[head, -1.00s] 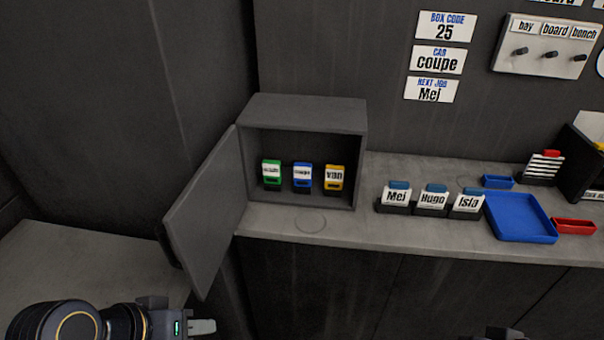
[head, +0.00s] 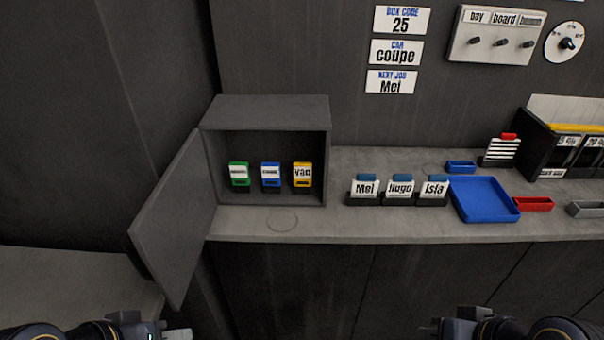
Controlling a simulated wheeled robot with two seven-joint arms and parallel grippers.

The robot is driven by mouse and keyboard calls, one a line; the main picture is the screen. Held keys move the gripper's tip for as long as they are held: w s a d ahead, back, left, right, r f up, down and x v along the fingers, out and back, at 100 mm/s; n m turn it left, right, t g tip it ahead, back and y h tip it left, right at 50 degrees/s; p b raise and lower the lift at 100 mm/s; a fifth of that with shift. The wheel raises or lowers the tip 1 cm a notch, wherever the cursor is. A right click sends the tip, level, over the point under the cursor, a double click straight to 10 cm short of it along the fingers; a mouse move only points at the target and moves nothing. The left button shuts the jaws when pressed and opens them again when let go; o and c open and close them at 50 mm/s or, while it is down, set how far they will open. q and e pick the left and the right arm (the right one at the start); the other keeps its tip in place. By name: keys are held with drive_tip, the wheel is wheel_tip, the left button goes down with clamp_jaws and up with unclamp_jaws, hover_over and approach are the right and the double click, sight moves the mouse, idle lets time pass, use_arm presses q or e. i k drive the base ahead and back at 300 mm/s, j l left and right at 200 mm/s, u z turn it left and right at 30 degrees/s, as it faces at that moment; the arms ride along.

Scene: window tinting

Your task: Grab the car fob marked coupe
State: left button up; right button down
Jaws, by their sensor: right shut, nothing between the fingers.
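The blue fob (head: 271,183) stands in the open grey key box, between the green fob (head: 239,182) and the yellow fob (head: 303,182). Its small label appears to read coupe; the yellow one reads van and the green one's label is too small to read. My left gripper (head: 178,334) shows only in part at the bottom edge, below the box door; its opening cannot be made out. My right gripper (head: 440,329) is at the bottom edge, right of centre, shut and empty. Both are well apart from the fobs.
The box door (head: 176,220) hangs open to the left. Name card holders (head: 398,190), a blue tray (head: 484,199) and a red tray (head: 533,204) stand right of the box. The wall card (head: 396,53) reads coupe. The counter in front of the box is clear.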

sight(271, 171)
drive_tip(key=u, duration=1.05)
drive_tip(key=i+l+u, duration=0.25)
drive_tip(key=l, duration=0.15)
drive_tip(key=l+u, duration=0.3)
drive_tip(key=l, duration=0.1)
